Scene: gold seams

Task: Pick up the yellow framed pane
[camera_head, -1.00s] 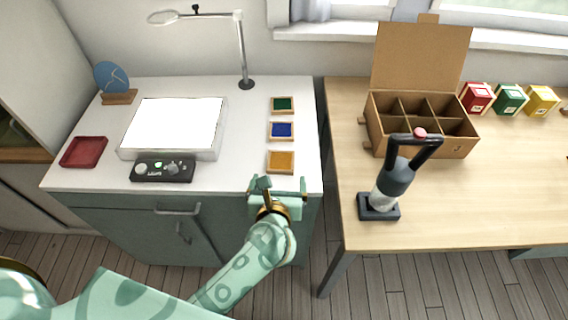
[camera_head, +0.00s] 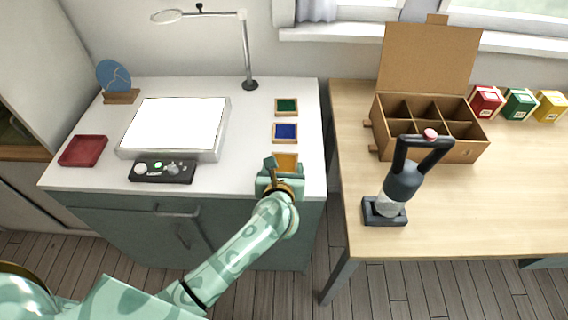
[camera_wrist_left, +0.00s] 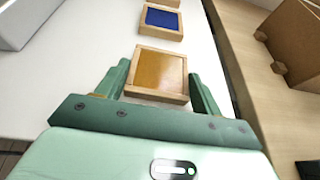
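The yellow framed pane (camera_head: 285,159), an amber square in a light wooden frame, lies flat on the white cabinet top near its front right. In the left wrist view the yellow framed pane (camera_wrist_left: 159,74) sits between the two green fingers. My left gripper (camera_head: 279,170) is at its near edge and covers its near part in the head view. In the left wrist view my left gripper (camera_wrist_left: 160,88) is open, with one finger on each side of the frame and gaps showing. My right gripper is not in view.
A blue framed pane (camera_head: 285,132) and a green framed pane (camera_head: 286,106) lie in a row behind. A lit white panel (camera_head: 175,125), a control box (camera_head: 163,170) and a red tray (camera_head: 83,151) are left. A cardboard box (camera_head: 459,151) stands on the right table.

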